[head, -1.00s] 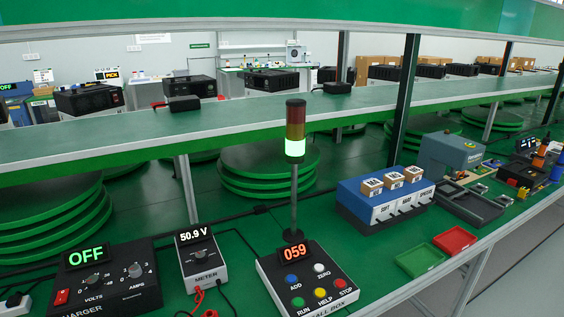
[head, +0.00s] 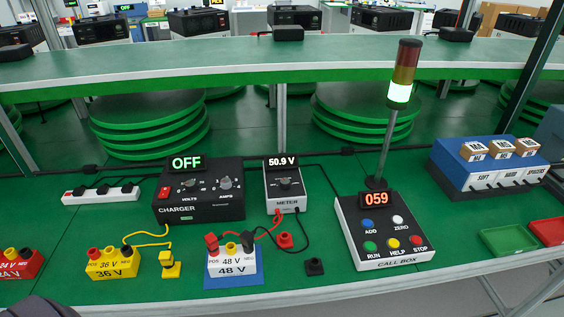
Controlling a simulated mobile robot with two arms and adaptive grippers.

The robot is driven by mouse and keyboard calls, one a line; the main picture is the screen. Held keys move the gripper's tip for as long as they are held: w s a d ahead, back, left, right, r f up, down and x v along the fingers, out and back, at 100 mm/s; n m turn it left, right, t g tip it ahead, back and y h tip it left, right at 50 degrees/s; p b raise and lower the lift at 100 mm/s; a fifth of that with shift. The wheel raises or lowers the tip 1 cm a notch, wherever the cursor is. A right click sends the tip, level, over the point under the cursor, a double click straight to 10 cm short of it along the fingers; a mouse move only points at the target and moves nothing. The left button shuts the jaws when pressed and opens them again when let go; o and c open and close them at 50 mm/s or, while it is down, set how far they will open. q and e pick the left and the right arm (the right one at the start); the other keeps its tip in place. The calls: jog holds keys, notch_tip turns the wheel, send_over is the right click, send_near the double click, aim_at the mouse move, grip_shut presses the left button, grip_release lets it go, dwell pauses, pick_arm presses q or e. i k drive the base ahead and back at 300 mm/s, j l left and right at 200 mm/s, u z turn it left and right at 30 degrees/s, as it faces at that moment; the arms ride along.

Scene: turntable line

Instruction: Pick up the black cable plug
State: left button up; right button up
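A black plug (head: 248,240) stands on the right side of the white-fronted 48 V battery (head: 231,266). A thin black cable appears to loop from it to the meter (head: 285,188). A red plug (head: 211,243) stands on the left side of the same battery, with a red lead to the meter. A separate small black block (head: 314,266) sits on the green bench right of the battery; I cannot tell whether it is a plug or a holder. Neither gripper is in view.
A red block (head: 284,240) sits below the meter. The charger (head: 198,196) reads OFF. The call box (head: 384,245) with its lamp post stands to the right. The yellow 36 V battery (head: 113,264) and a yellow block (head: 170,265) are to the left. A shelf crosses behind.

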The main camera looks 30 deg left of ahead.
aim_at(247, 238)
jog(key=u, duration=1.1)
